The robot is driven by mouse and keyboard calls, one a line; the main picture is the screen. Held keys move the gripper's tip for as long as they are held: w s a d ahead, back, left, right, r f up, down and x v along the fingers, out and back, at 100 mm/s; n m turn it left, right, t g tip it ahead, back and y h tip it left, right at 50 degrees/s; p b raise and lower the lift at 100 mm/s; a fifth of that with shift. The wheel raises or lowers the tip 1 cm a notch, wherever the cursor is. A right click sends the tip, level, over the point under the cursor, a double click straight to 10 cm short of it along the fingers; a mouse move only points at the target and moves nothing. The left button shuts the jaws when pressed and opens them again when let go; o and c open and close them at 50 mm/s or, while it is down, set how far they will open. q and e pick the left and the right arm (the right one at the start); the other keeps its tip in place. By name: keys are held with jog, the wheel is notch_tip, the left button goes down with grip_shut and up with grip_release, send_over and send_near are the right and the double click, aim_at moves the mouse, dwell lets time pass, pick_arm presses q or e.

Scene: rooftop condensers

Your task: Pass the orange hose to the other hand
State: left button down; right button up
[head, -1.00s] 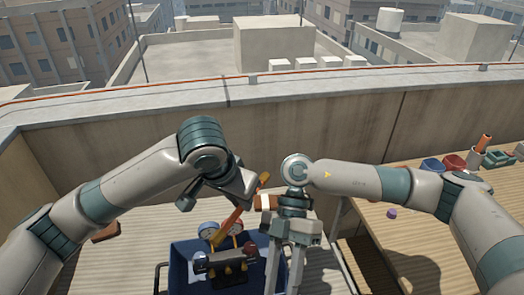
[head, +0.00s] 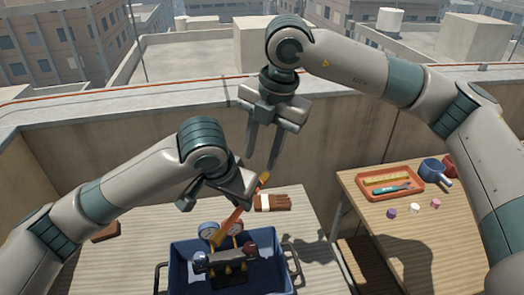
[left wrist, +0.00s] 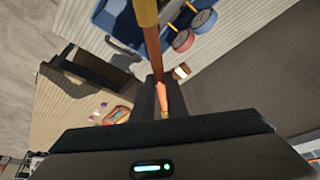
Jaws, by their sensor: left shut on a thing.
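The orange hose (head: 228,222) is held tilted in my left gripper (head: 246,196), above the back of the blue crate. One end sticks up past the fingers. In the left wrist view the hose (left wrist: 152,50) runs up from between the left fingers (left wrist: 160,98) to a brass-coloured end. My right gripper (head: 262,160) is raised behind and above the left one, its two fingers apart, pointing down and empty. It is apart from the hose. The left fingers are partly hidden by their own wrist in the head view.
The blue crate (head: 185,277) holds a gauge set (head: 226,262) with blue and red dials. A parapet wall (head: 330,130) runs behind.

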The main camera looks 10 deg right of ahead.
jog(key=shift+f, duration=0.2)
jog(key=f, duration=0.3)
jog(key=w+a+f, duration=0.1)
jog(key=f, duration=0.7)
jog(key=shift+w+a+f, duration=0.25)
jog(key=shift+a, duration=0.15)
grip_shut()
pick_arm(q)
jog(key=c, duration=1.7)
grip_release()
jog(key=shift+r, duration=0.15)
jog(key=v, duration=1.1)
jog(key=shift+s+a+r, duration=0.15)
jog(key=shift+r, duration=0.15)
